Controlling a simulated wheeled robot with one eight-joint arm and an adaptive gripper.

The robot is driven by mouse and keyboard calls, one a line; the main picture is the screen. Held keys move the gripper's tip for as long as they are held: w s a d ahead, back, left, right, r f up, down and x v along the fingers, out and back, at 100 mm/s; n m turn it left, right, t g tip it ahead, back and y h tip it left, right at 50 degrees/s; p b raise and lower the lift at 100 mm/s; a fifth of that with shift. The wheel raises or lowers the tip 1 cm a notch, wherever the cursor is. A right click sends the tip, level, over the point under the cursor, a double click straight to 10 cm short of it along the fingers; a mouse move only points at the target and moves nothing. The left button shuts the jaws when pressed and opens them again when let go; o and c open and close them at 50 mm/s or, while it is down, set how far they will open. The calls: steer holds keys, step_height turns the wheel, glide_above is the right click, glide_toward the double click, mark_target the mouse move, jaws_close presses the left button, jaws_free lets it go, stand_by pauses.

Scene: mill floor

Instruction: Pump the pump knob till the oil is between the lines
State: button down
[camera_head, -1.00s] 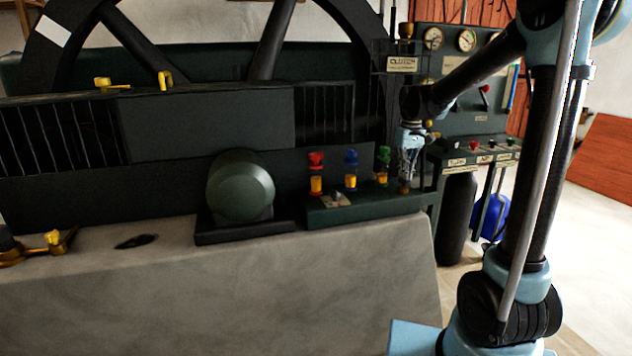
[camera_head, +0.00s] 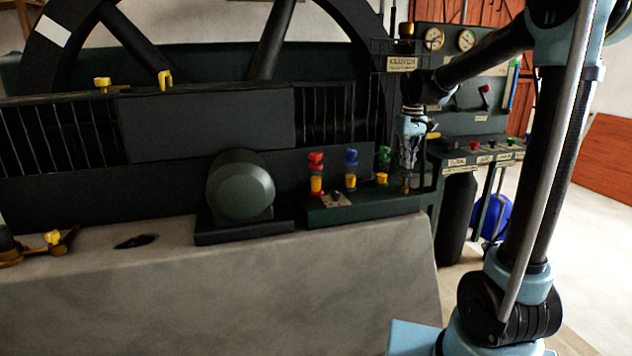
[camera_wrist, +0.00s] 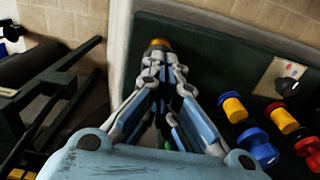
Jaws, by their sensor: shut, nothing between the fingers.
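My gripper (camera_head: 406,172) is shut and points down over the right end of a dark green box. A brass pump knob (camera_head: 405,189) sits just below the fingertips. In the wrist view the knob (camera_wrist: 158,43) shows as an orange-brown top at the shut fingertips (camera_wrist: 160,60); I cannot tell if they touch. Left of it stand three oil glasses with yellow-orange oil: a red-capped one (camera_head: 316,172), a blue-capped one (camera_head: 351,170) and a green-capped one (camera_head: 384,165). The level lines are too small to read. A small dial (camera_wrist: 287,85) sits on a pale plate.
A round dark green housing (camera_head: 240,188) stands left of the box on a stone plinth (camera_head: 220,280). A post with a clutch sign (camera_head: 403,64) stands close behind my gripper. A control panel (camera_head: 470,100) and a small stand with knobs (camera_head: 478,152) are at the right.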

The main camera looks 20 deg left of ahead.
mark_target(406, 171)
steer(key=shift+f, duration=0.15)
stand_by(0.3)
steer(key=shift+f, duration=1.95)
steer(key=shift+r, duration=2.1)
steer(key=shift+f, duration=0.1)
steer(key=shift+f, duration=2)
steer(key=shift+r, duration=2.1)
steer(key=shift+f, duration=0.1)
